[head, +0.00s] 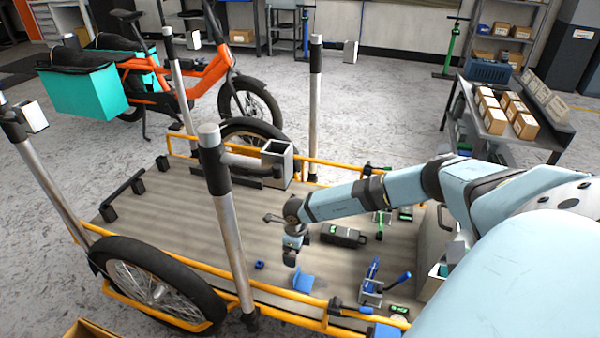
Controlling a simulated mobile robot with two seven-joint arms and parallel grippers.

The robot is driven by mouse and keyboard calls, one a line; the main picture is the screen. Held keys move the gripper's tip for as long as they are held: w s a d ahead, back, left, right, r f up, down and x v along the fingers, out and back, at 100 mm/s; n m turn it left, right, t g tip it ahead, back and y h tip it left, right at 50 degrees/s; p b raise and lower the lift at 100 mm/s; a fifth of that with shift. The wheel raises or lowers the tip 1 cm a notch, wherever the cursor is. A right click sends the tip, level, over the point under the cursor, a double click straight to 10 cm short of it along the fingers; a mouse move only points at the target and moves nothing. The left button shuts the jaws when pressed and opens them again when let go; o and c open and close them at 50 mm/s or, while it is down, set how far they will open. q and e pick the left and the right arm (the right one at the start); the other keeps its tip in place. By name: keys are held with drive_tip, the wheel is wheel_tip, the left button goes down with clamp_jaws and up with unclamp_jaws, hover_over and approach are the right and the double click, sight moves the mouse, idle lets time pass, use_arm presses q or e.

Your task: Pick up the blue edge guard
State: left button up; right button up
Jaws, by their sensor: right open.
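A blue angled piece (303,281), which looks like the edge guard, lies on the grey wooden deck (210,235) of the cargo bike trailer near its front edge. My right gripper (290,262) comes in from the right and points down just above and behind this piece, slightly to its left. It is open with nothing seen between its fingers. The fingers are small in the picture, and a gap to the piece cannot be judged exactly. My left gripper is not in view.
A small blue block (259,265) lies left of the guard. A black case (343,235) and a blue-handled clamp (371,282) lie to the right. An upright post (229,225) stands at the deck's near side. The deck's left part is mostly clear.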

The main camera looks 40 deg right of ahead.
sight(296, 274)
drive_tip(key=f+b, duration=0.3)
drive_tip(key=f, duration=0.6)
drive_tip(key=shift+s+b, duration=0.2)
drive_tip(key=shift+b, duration=0.2)
drive_tip(key=shift+s+a+f+b, duration=0.1)
drive_tip(key=shift+a+f+b, duration=0.1)
drive_tip(key=shift+f+b, duration=0.8)
wheel_tip(296, 274, down, 3)
drive_tip(key=shift+r+b, duration=0.2)
drive_tip(key=shift+b, duration=0.3)
drive_tip(key=shift+f, duration=0.1)
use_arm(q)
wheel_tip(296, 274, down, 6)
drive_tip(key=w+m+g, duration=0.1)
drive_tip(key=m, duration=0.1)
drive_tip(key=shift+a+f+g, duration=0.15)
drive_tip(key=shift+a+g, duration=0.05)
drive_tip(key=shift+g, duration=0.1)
use_arm(e)
drive_tip(key=c, duration=0.9)
